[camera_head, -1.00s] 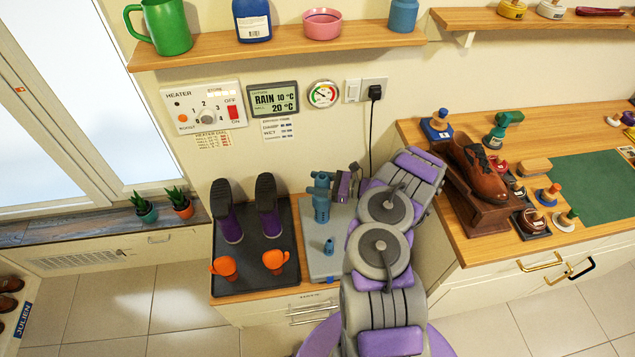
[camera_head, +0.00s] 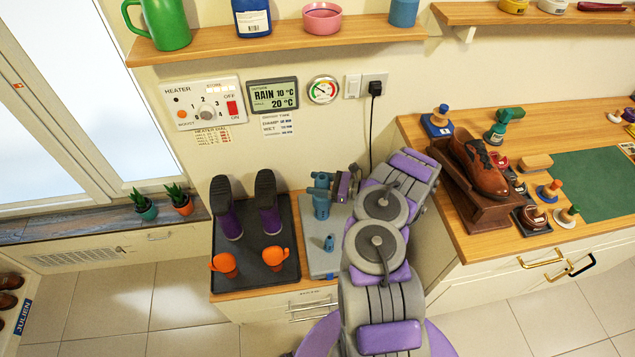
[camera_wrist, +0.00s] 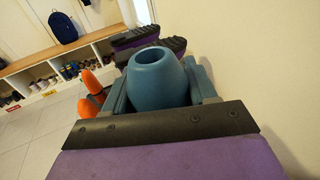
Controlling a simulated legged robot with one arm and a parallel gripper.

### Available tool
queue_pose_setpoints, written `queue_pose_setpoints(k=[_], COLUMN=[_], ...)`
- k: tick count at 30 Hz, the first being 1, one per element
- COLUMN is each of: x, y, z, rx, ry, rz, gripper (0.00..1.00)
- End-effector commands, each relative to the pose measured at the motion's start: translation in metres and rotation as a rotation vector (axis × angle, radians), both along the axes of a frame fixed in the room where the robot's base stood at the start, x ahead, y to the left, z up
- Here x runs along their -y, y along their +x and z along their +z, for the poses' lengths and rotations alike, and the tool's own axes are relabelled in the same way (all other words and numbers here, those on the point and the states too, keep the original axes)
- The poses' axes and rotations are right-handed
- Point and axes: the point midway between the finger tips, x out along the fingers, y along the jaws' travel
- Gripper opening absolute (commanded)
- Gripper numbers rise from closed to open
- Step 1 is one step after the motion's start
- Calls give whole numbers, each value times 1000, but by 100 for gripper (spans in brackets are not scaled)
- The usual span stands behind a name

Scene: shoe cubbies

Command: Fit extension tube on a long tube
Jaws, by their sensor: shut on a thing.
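A teal tube piece (camera_wrist: 158,78) with a round open top is between the fingers of my gripper (camera_wrist: 160,92) in the wrist view, and the gripper is shut on it. In the head view my gripper (camera_head: 332,182) is at the upper part of a tall upright teal form (camera_head: 321,205) over the grey base plate (camera_head: 318,264). I cannot tell where the held piece ends and a long tube below begins, or whether they are joined. A short teal stub (camera_head: 329,243) stands nearer the front of the plate. The gripper hides the held piece's lower end in the wrist view.
Left of the plate, a dark tray (camera_head: 254,283) holds two purple boots (camera_head: 229,221) with soles up and two orange pieces (camera_head: 224,264). The wall is close behind. A shelf (camera_head: 280,45) hangs above. A workbench with a brown shoe (camera_head: 478,168) is at right.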

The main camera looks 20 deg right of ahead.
Motion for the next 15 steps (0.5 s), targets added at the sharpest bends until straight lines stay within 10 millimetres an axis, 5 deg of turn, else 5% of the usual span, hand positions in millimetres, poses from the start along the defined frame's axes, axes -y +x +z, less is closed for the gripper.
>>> queue_pose_setpoints(k=[15], x=[0], y=[0], z=[-12], rx=[-1], ry=[-2], rz=[1], gripper=[26])
